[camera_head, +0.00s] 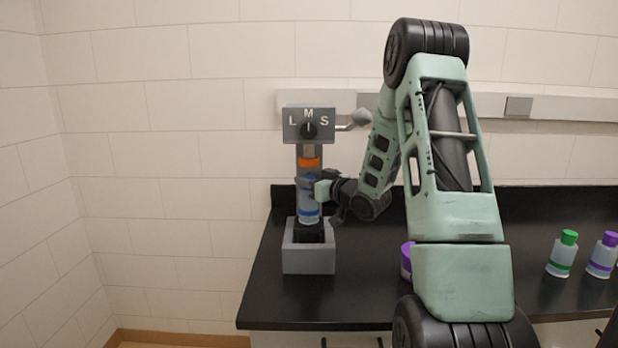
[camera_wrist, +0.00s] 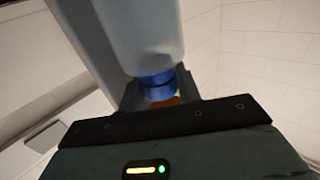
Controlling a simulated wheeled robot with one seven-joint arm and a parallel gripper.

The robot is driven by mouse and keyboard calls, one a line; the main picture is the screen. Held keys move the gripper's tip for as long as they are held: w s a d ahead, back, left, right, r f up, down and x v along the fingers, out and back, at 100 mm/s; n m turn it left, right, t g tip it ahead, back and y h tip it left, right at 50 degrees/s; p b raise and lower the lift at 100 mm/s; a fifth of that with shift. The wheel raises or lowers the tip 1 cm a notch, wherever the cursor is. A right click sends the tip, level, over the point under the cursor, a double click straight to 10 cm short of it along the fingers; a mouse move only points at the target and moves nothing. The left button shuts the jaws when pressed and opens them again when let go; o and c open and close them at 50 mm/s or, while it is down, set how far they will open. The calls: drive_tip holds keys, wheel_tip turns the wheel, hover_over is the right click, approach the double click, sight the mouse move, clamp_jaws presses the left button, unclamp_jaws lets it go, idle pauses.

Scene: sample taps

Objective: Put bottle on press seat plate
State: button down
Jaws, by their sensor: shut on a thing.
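The bottle (camera_head: 309,207) is pale and upright, with a blue band near its base and a blue cap at the top. My gripper (camera_head: 318,187) reaches in from the right and is shut on it near the blue cap. In the wrist view the blue cap (camera_wrist: 156,80) sits between the jaws (camera_wrist: 158,92), with the pale body (camera_wrist: 145,28) beside it. The press seat plate (camera_head: 308,235) is dark, on top of the grey base block. The bottle's bottom is directly above it; I cannot tell whether they touch.
The press head (camera_head: 308,124), marked L, M, S, has a knob and a lever (camera_head: 355,119) at its right. An orange part (camera_head: 309,162) is just above the bottle. Green-capped (camera_head: 562,255) and purple-capped (camera_head: 603,256) bottles stand at right. A purple item (camera_head: 406,261) is partly hidden by my arm.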

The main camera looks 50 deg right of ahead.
drive_tip(key=shift+f, duration=0.15)
drive_tip(key=shift+f+b, duration=0.15)
drive_tip(key=shift+b, duration=0.15)
drive_tip(key=c, duration=1)
unclamp_jaws()
drive_tip(key=shift+r, duration=0.2)
